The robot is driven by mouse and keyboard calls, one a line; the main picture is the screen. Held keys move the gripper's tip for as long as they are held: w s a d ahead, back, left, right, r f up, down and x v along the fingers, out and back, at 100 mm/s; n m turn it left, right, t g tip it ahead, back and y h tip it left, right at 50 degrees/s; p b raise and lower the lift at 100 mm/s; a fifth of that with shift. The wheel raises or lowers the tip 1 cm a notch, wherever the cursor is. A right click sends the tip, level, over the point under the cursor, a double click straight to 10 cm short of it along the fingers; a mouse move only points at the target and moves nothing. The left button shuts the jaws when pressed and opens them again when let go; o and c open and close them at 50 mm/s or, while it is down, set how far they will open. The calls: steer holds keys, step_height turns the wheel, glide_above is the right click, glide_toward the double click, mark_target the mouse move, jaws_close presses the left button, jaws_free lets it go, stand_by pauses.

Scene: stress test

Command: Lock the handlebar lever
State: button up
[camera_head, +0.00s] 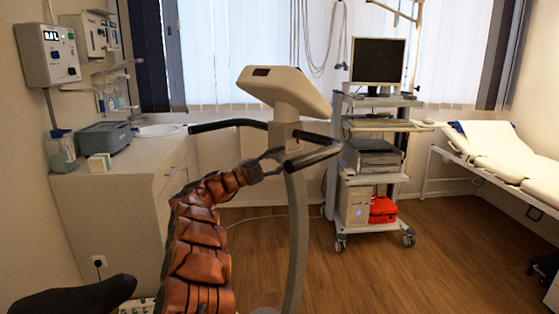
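An exercise bike's beige console (285,88) tops an upright post (298,215) in the middle of the view. Its black handlebar (318,153) crosses the post, with one grip reaching left (228,125) and one reaching right. A small part with a red mark (294,146) shows on the post at the handlebar; I cannot tell for sure if it is the lever, or its position. My orange arm reaches up from below. My dark gripper (277,158) is at the post, just below and left of the right grip. Its fingers are too small to tell whether they touch anything.
The bike's black saddle (78,296) is at the lower left. A counter (118,190) with devices stands left. A wheeled cart (374,185) with a monitor stands behind right. A bed (495,160) is far right. The wooden floor (430,265) at right is mostly clear.

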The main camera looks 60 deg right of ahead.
jaws_close()
